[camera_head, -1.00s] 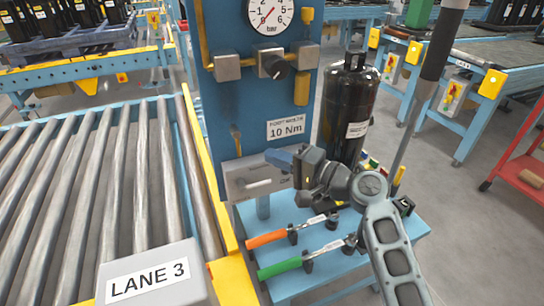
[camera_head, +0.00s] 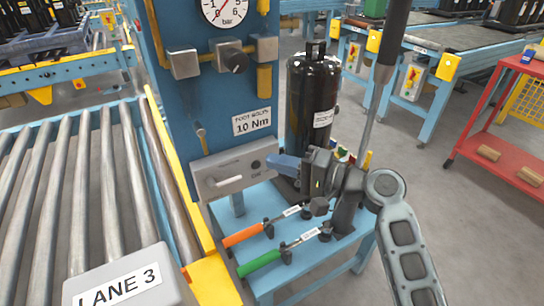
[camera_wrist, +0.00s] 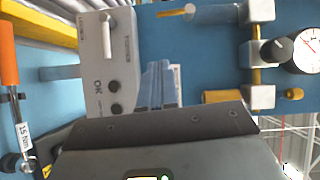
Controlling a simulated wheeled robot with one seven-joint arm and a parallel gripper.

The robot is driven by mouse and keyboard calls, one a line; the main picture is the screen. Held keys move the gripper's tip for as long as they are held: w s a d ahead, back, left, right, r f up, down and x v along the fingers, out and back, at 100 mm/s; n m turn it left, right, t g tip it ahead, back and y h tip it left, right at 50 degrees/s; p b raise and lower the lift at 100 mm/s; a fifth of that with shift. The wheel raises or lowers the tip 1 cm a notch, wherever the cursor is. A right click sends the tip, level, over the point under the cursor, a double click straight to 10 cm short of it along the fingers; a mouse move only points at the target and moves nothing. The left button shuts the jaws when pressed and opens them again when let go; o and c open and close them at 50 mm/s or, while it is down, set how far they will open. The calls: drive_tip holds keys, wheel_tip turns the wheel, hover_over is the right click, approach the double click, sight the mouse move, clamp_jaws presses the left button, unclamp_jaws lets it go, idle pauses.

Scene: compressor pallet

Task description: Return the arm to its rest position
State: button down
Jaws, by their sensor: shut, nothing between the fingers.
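My gripper (camera_head: 284,166) is at the end of my arm, in the middle of the head view, in front of the blue station panel and above the blue stand. Its blue fingers point left toward the grey control box (camera_head: 232,168). In the wrist view the fingers (camera_wrist: 156,84) are together and empty, with the grey box (camera_wrist: 112,65) beyond them. A grey arm link of mine comes down to the lower right of the head view.
An orange-handled wrench (camera_head: 243,235) and a green-handled wrench (camera_head: 260,263) lie in holders on the blue stand (camera_head: 345,245). A black compressor (camera_head: 312,95) stands behind my gripper. A roller conveyor (camera_head: 80,200) is at left, a red cart (camera_head: 500,130) at right. Open floor lies between.

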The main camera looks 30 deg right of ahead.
drive_tip(key=s+f+n+g+h+p, duration=0.1)
drive_tip(key=s+f+h, duration=0.4)
drive_tip(key=s, duration=0.5)
drive_tip(key=s+f+h+p, duration=0.1)
drive_tip(key=s+f+h, duration=0.2)
drive_tip(key=s+f, duration=0.55)
drive_tip(key=s+a+r+n+h+p, duration=0.1)
drive_tip(key=s+r+n, duration=0.3)
drive_tip(key=s+r, duration=0.4)
drive_tip(key=s+a+r+n+t+p, duration=0.1)
drive_tip(key=s+r+n, duration=0.4)
drive_tip(key=s, duration=0.8)
wheel_tip(320, 180, up, 3)
drive_tip(key=shift+s+a+f+h, duration=0.1)
drive_tip(key=shift+s+a+h, duration=0.3)
drive_tip(key=shift+a, duration=0.15)
